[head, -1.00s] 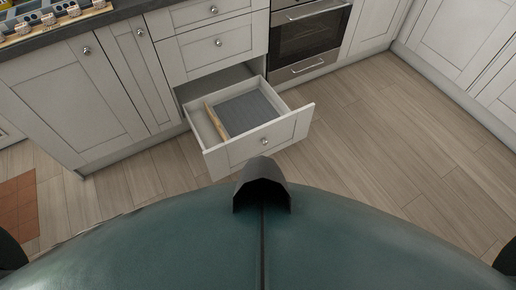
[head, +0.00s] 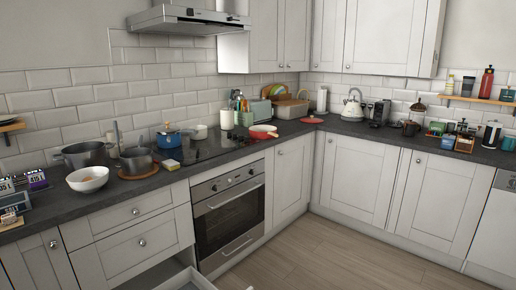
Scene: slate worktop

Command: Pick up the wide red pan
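A wide, shallow pan (head: 262,132) with a pale inside and a red handle or edge sits on the dark worktop, right of the hob, in the head view. It is small in the picture, so its outer colour is hard to tell. A flat red round thing (head: 311,120) lies further right near the corner; I cannot tell whether it is a pan or a mat. Neither of my grippers is in view.
Grey pots (head: 84,154) and a white bowl (head: 88,180) stand left. Below, a drawer (head: 190,281) juts open left of the oven (head: 230,205). The floor (head: 325,255) right of it is clear.

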